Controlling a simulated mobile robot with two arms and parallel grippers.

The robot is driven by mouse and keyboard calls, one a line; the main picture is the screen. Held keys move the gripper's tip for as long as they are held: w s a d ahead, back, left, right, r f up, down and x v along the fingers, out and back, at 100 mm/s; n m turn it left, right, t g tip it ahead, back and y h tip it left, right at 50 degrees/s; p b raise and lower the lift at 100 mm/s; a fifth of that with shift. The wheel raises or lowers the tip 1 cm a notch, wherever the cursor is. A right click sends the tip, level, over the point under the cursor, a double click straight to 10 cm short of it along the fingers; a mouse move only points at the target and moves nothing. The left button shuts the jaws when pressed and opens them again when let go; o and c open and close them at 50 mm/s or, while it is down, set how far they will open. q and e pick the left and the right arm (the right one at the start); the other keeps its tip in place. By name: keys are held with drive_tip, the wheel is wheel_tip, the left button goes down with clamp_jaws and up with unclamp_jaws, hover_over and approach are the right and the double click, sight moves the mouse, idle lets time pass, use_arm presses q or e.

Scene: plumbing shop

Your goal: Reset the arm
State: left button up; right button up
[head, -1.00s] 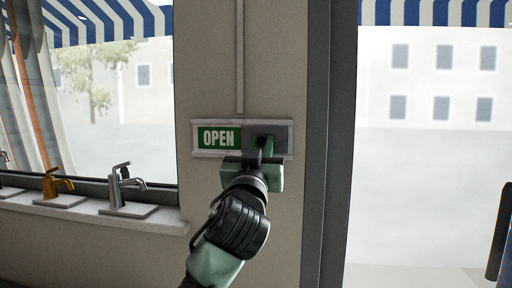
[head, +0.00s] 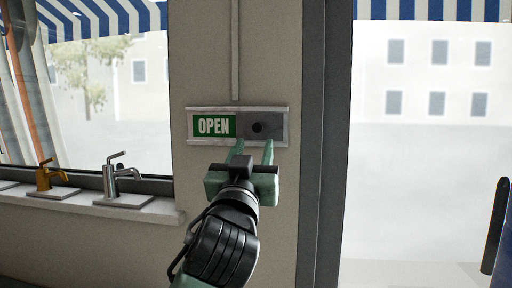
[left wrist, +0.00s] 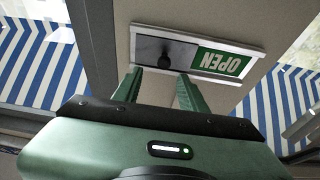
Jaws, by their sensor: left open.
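My left gripper (head: 253,150) is open and empty, just below and in front of the sign on the wall. Its two green fingers also show in the left wrist view (left wrist: 159,85), spread apart. The sign (head: 213,126) is a framed plate with a green OPEN part on the left and a grey part with a dark round knob (head: 257,127) on the right. In the left wrist view the sign (left wrist: 222,62) appears upside down, with the knob beyond the fingertips and apart from them. My right gripper is not in view.
A window sill (head: 95,207) at left carries a chrome faucet (head: 117,179) and a brass faucet (head: 46,177). A dark door frame (head: 324,150) stands right of the sign, with a black handle (head: 495,226) at the far right.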

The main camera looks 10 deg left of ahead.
use_arm(q)
drive_tip(key=shift+s+f, duration=0.15)
drive_tip(key=shift+s, duration=0.15)
